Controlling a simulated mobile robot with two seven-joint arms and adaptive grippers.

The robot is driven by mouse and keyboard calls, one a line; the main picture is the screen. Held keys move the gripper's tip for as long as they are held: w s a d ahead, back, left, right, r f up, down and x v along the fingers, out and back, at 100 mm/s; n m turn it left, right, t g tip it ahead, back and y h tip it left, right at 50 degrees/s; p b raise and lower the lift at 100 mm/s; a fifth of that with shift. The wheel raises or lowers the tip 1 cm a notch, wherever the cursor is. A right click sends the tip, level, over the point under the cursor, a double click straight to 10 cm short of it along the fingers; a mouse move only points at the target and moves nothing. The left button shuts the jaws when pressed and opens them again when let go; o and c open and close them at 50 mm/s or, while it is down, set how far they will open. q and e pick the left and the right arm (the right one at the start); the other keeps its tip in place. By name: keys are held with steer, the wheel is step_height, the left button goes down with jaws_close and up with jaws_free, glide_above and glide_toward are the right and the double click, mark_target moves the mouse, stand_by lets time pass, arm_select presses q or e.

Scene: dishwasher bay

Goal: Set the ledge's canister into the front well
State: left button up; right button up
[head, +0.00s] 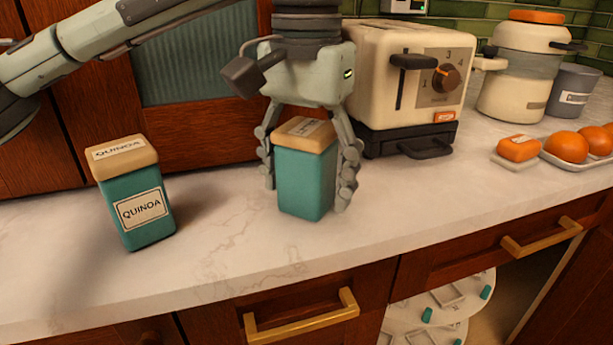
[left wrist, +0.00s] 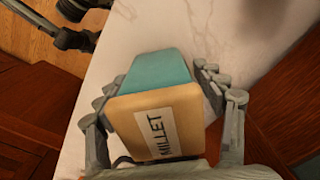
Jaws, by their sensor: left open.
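A teal canister with a tan lid (head: 306,185) stands upright on the pale counter; its label reads MILLET in the left wrist view (left wrist: 152,112). My left gripper (head: 306,193) is above it, pointing down, with one open finger on each side of it. I cannot tell whether the fingers touch it. A second teal canister (head: 135,205), labelled QUINOA, stands apart to the left. White round shelves (head: 445,312) with raised frames and teal tabs show in the open cabinet below the counter; I cannot tell which part is the front well. My right gripper does not show.
A cream toaster (head: 405,75) stands right behind the left gripper. Brass drawer handles (head: 302,318) jut from the counter front. The counter between the canisters is clear.

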mark_target(307, 127)
arm_select(q)
steer(key=shift+r, duration=0.2)
step_height(307, 127, up, 2)
steer(key=shift+r, duration=0.25)
step_height(307, 127, up, 6)
steer(key=shift+f, duration=0.15)
step_height(307, 127, up, 2)
steer(key=shift+r+p, duration=0.25)
steer(key=shift+p, duration=0.15)
steer(key=shift+r, duration=0.65)
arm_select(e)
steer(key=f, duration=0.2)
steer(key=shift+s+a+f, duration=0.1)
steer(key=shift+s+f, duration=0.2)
